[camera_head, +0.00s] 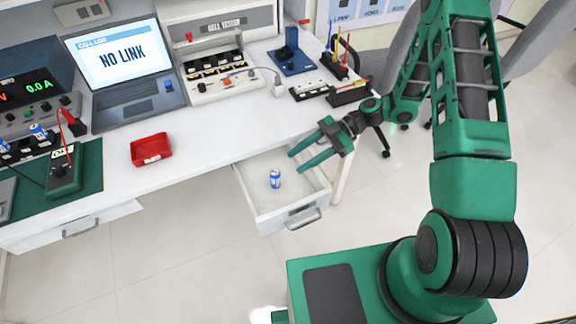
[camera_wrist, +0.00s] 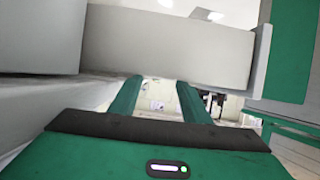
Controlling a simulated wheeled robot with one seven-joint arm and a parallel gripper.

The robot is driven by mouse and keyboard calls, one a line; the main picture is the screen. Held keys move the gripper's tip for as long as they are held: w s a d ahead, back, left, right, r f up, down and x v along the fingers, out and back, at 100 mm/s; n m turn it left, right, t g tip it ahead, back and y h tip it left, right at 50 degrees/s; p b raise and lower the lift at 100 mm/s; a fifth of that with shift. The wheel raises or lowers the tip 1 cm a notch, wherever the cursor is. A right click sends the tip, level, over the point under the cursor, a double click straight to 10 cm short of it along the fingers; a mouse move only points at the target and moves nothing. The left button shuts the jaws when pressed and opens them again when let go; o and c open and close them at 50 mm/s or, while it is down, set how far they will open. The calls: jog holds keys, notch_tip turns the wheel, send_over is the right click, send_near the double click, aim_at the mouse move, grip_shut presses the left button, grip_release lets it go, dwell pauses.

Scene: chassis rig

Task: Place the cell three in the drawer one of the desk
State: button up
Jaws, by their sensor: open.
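A blue and white cell (camera_head: 275,179) stands upright inside the open drawer (camera_head: 262,212) of the white desk (camera_head: 205,140); its label number is too small to read. My gripper (camera_head: 299,161) is open and empty, above the drawer's back right part, to the upper right of the cell and apart from it. In the wrist view my gripper (camera_wrist: 158,85) shows two parted green fingers with nothing between them, and a pale drawer or desk panel (camera_wrist: 165,45) crosses ahead. More blue and white cells (camera_head: 38,131) are at the desk's far left.
A red tray (camera_head: 151,149), a laptop (camera_head: 122,62) reading NO LINK and a cell tester (camera_head: 222,75) stand on the desk. A chair (camera_head: 385,55) is behind my arm. The floor left of the open drawer is clear.

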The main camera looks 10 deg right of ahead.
jog(key=shift+v, duration=2.25)
jog(key=shift+d+r, duration=0.1)
jog(key=s+d+r+m+t+h, duration=0.1)
jog(key=s+d+r+m+h, duration=0.3)
jog(key=d+r+m, duration=0.3)
jog(key=s+d+r+m+t+h, duration=0.1)
jog(key=s+d+r+m+h, duration=0.3)
jog(key=d+r+m+h, duration=0.25)
jog(key=s+d+r+m+t+h, duration=0.1)
jog(key=s+d+r+m, duration=0.4)
jog(key=s+m, duration=0.2)
jog(key=s+d+r+m+h, duration=0.1)
jog(key=s+d+r+m, duration=0.3)
jog(key=s+m, duration=0.3)
jog(key=s+r, duration=0.1)
jog(key=s, duration=0.3)
jog(key=shift+d+t, duration=0.4)
jog(key=shift+w, duration=0.15)
